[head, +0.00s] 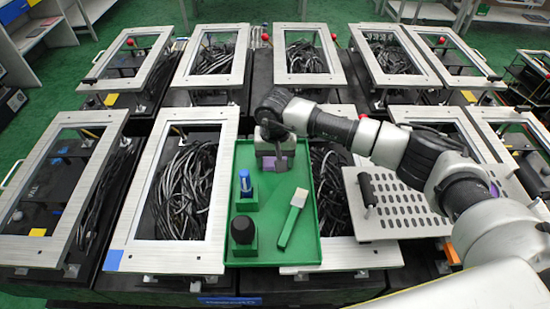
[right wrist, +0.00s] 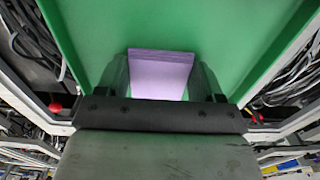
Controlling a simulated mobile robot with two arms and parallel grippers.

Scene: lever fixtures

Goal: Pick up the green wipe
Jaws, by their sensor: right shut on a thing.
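My right gripper (head: 273,160) is over the far part of a green tray (head: 290,252). It is shut on a flat-sided lilac block (right wrist: 162,75), which sits between its two fingers in the right wrist view. The same block shows lilac-grey below the gripper in the head view (head: 281,165). No separate green wipe can be made out; the held block looks lilac, not green. Whether the block touches the tray floor is unclear. My left gripper is not in view.
Framed boxes of black cables (head: 184,188) surround the tray. A perforated plate (head: 398,208) lies right.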

